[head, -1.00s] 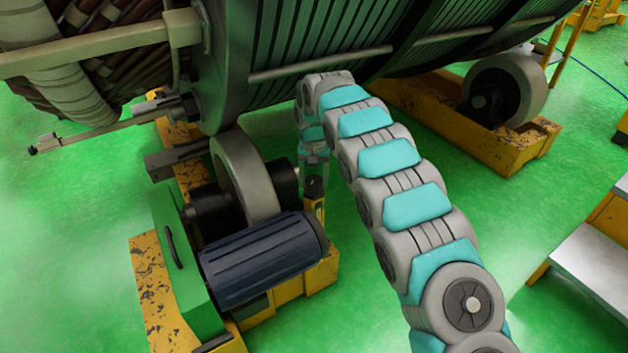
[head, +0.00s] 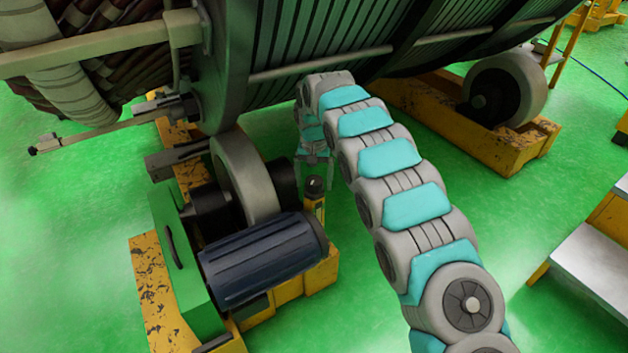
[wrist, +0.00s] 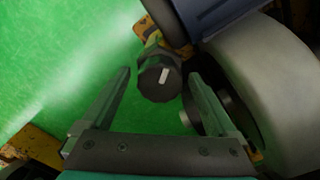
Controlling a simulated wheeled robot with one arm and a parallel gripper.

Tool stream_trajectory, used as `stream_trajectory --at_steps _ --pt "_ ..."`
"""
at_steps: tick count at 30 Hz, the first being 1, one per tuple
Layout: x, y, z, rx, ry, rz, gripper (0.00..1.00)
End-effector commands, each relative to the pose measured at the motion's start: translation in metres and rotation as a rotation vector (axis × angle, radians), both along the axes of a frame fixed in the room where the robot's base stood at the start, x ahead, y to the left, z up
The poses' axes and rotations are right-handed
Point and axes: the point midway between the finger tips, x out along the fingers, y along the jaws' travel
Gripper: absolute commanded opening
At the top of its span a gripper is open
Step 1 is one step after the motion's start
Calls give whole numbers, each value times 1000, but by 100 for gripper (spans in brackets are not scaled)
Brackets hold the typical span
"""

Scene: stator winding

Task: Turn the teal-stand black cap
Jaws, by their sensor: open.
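The black cap (head: 315,184) sits on top of a small upright stand (head: 316,210) that looks yellow in the head view, not teal. In the wrist view the round cap (wrist: 152,84) carries a white bar mark, tilted slightly from vertical. My gripper (head: 314,178) is open above the cap, one finger to each side. The wrist view shows the same open gripper (wrist: 159,76) with the cap between and beyond its fingertips, touching neither. The stand is mostly hidden beneath the cap in the wrist view.
A dark blue motor (head: 262,260) lies close beside the stand on a yellow base. A large grey roller (head: 245,178) stands to the left, near one finger.

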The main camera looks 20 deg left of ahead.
Motion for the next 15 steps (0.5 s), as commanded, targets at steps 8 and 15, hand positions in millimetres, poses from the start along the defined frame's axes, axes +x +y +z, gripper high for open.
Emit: stream_trajectory --at_steps 8,15 --pt "1 1 16 3 -4 1 94" --pt "1 1 52 1 -3 1 94"
